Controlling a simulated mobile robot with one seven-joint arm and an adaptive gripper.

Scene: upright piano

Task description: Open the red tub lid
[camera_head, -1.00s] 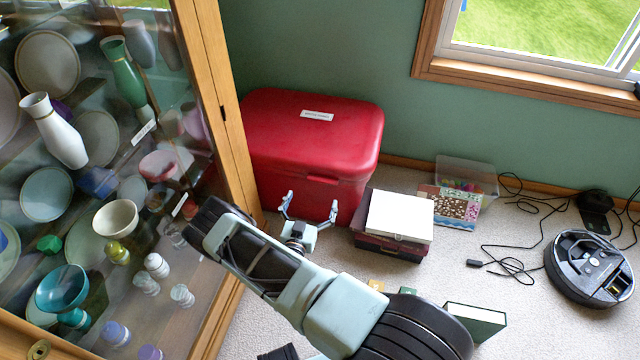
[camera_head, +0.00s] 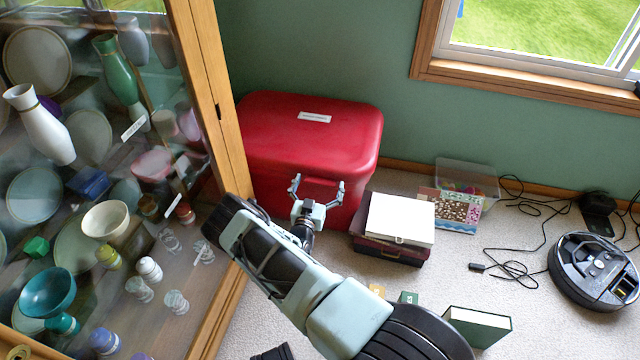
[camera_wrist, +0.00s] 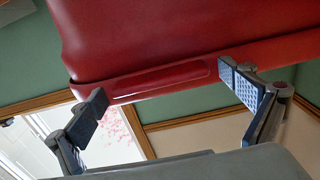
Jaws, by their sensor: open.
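The red tub (camera_head: 272,190) stands on the carpet against the green wall, beside the glass cabinet. Its red lid (camera_head: 345,130) is shut and carries a white label on top. My gripper (camera_head: 317,186) is open in front of the tub's front face, just below the lid's rim. In the wrist view, the lid's front edge with a long raised lip (camera_wrist: 160,80) lies between the two spread fingertips of my gripper (camera_wrist: 160,90). Whether a fingertip touches the lid cannot be told. Nothing is held.
The glass cabinet (camera_head: 232,120) with vases and bowls stands close on the left. A white-topped box stack (camera_head: 400,218) sits right of the tub, with a clear bin (camera_head: 465,178) beyond. Cables and a robot vacuum (camera_head: 597,270) lie further right. Green books (camera_head: 478,326) are near the front.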

